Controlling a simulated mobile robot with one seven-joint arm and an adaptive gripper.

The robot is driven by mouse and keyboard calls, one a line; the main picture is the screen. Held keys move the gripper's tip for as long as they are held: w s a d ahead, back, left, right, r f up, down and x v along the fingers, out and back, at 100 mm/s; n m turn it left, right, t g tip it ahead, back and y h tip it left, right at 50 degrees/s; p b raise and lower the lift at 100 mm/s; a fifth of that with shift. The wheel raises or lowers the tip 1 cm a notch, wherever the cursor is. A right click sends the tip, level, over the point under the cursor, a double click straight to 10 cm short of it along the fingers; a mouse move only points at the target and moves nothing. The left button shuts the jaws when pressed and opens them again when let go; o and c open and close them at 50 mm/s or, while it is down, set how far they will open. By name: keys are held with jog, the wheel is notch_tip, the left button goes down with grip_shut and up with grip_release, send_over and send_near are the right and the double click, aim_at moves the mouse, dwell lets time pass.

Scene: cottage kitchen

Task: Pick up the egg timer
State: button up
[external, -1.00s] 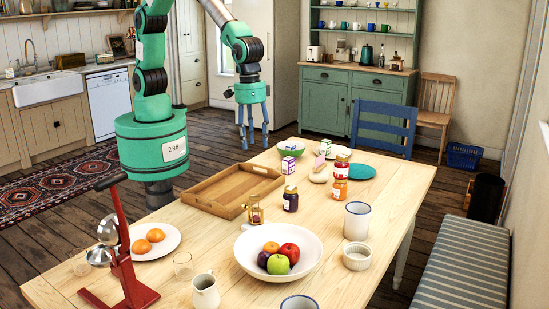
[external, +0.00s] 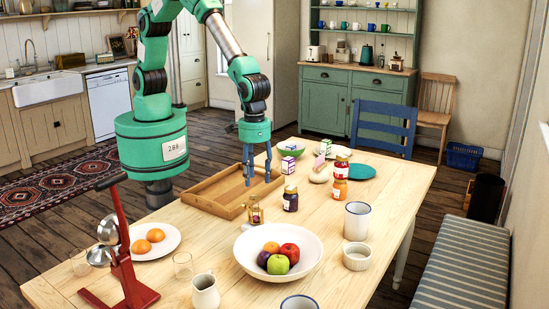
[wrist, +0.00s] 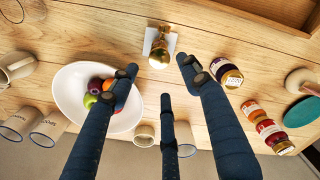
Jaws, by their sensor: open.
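The egg timer appears to be the small brass-coloured item (external: 255,211) standing on the wooden table, between the tray and the white fruit bowl. It also shows in the wrist view (wrist: 158,58), seen from above near the top centre, with a pale patch around it. My gripper (external: 259,178) has dark blue fingers, spread open and empty. In the external view it hangs above the tray's right part, higher than the timer and apart from it. In the wrist view the timer lies beyond my fingertips (wrist: 157,75).
The white bowl (external: 244,250) with fruit is in front, and the wooden tray (external: 196,200) is behind. More jars (external: 341,178) stand farther right. Some bare tabletop lies left of the timer.

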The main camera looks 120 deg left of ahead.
aim_at(256, 197)
notch_tip(256, 197, down, 8)
jog(key=shift+f+b, duration=0.1)
jog(key=shift+b, duration=0.25)
dwell(0.4)
jog(key=shift+s+d+f+b, duration=0.1)
jog(key=shift+f+b, duration=0.1)
jog(key=shift+f, duration=1.1)
jog(key=shift+s+f+b, duration=0.1)
jog(key=shift+f+b, duration=0.1)
jog(key=shift+f, duration=1.05)
grip_shut()
